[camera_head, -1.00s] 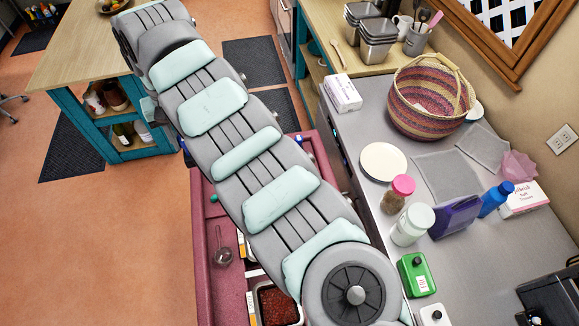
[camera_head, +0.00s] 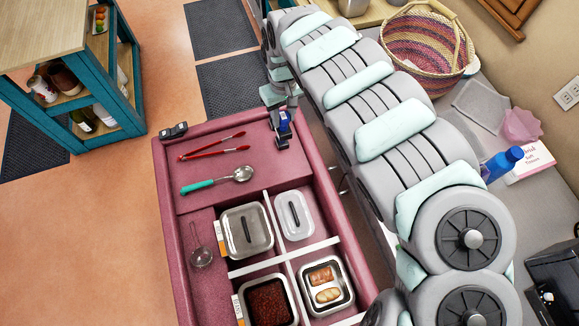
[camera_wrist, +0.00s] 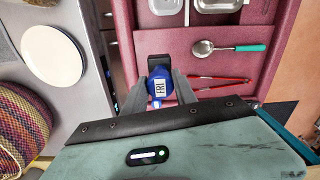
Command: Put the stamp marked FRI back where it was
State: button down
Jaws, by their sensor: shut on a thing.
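The blue stamp (camera_wrist: 157,98) marked FRI is in the wrist view, its white label facing the camera. My gripper (camera_wrist: 159,82) is shut on it, with one grey finger on either side. In the head view the blue stamp (camera_head: 285,122) is over the far right corner of the maroon drawer (camera_head: 215,172). A black piece (camera_wrist: 160,63) shows just beyond the stamp, by the drawer's edge; I cannot tell whether the stamp touches it. In the head view a black holder-like piece (camera_head: 173,131) sits on the drawer's far left edge.
Red tongs (camera_head: 213,147) and a teal-handled ladle (camera_head: 200,186) lie in the drawer near the stamp. A strainer (camera_head: 201,256), a lidded metal container (camera_head: 245,230) and food tins (camera_head: 326,286) are nearer. The counter with a woven basket (camera_head: 412,45) is at the right.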

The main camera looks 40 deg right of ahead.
jog(key=shift+s+d+f, duration=0.6)
jog(key=shift+d+f, duration=0.1)
jog(key=shift+f, duration=0.2)
jog(key=shift+f+b, duration=1.05)
jog(key=shift+f, duration=8.55)
jog(key=shift+f, duration=0.1)
jog(key=c, duration=1)
grip_release()
